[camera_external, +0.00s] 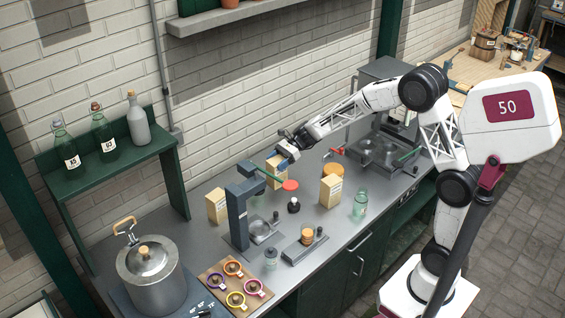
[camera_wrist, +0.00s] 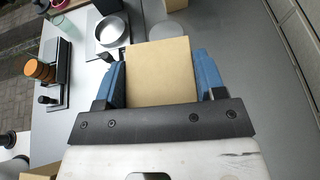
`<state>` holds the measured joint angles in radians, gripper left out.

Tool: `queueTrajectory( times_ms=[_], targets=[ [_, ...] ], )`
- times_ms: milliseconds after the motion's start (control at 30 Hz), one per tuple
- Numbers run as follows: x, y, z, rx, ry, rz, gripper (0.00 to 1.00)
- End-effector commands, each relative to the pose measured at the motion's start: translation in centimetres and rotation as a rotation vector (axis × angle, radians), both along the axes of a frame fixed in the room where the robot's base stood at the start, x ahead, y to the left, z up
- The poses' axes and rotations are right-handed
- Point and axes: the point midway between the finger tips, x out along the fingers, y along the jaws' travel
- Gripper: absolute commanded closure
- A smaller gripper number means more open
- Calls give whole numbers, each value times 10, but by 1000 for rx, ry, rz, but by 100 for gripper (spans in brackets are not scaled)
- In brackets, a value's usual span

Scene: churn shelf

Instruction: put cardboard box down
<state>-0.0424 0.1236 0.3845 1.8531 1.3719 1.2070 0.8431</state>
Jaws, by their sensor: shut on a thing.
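A tan cardboard box (camera_external: 275,171) is between the fingers of my gripper (camera_external: 288,151), over the grey counter (camera_external: 196,255) behind the dark clamp-like stand (camera_external: 238,212). In the wrist view the plain box (camera_wrist: 160,72) fills the space between the two blue fingers of my gripper (camera_wrist: 157,78), which press on its sides. Whether its underside touches the counter is hidden. Two similar boxes stand upright on the counter: one on the left (camera_external: 216,206) and one on the right (camera_external: 331,190).
A glass jar (camera_external: 360,206), a small scale with orange discs (camera_external: 307,238), a tray of coloured rings (camera_external: 225,286) and a steel pot (camera_external: 151,273) stand on the counter. Bare counter shows at right in the wrist view (camera_wrist: 240,75).

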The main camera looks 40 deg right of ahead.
Motion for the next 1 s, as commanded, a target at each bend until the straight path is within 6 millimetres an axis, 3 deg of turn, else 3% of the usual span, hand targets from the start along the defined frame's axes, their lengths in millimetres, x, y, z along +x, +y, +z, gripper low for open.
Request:
queueTrajectory(
  times_ms=[267,800,1000],
  targets=[
    [20,-27,9,-2,-1,-56,81],
    [86,-140,47,-1,-2,-273,81],
    [93,-157,52,1,0,-303,81]
  ],
)
